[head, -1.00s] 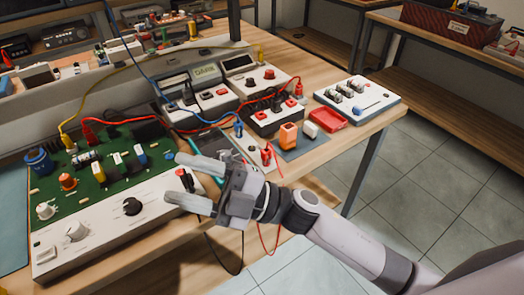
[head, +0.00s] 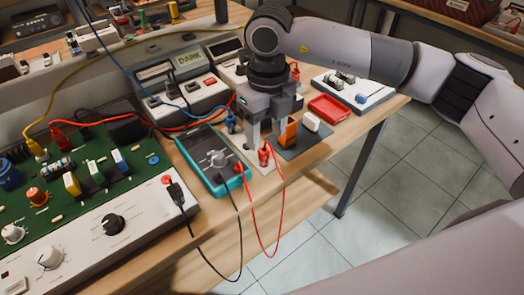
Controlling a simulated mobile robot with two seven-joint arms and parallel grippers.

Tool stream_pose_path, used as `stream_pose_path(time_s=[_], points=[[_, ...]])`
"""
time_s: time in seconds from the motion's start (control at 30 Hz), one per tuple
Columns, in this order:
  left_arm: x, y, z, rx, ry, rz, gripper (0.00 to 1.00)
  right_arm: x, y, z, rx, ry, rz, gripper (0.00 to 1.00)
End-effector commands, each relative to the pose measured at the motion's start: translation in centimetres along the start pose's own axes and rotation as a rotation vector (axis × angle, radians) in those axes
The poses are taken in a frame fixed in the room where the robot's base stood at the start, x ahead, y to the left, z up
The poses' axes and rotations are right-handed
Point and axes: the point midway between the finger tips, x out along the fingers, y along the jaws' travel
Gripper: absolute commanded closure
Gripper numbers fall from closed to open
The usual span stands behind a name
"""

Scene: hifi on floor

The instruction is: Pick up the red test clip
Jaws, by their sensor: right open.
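The red test clip (head: 264,153) stands on a light plate near the front edge of the bench, with a thin red lead hanging from it. My right gripper (head: 266,138) points down from above, its open fingers low over the plate at the clip. The clip shows at the fingertips; I cannot tell whether they touch it. My left gripper is out of view.
A teal-edged multimeter (head: 212,160) lies just left, with black and red leads looping over the bench edge. An orange block (head: 288,135) and a white block (head: 311,121) are close on the right. A red tray (head: 329,109) lies beyond them.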

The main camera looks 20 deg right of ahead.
Motion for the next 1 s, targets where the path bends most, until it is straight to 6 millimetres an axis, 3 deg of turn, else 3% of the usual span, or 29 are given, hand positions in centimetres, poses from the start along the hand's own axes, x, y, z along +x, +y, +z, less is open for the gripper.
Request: stream_pose_path(time_s=[0.53, 0.83, 0.97, 1.0], points=[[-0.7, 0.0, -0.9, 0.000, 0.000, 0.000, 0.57, 6.3, -0.3, 0.7, 0.006, 0.001, -0.017, 0.45], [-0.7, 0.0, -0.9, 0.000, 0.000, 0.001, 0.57, 6.9, -0.2, 0.8, 0.005, -0.002, -0.016, 0.45], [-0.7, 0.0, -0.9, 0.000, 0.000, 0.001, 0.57, 6.8, -0.2, 0.8, 0.005, -0.002, -0.016, 0.87], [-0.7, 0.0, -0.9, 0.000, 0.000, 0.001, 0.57, 6.8, -0.2, 0.8, 0.005, -0.002, -0.016, 0.93]])
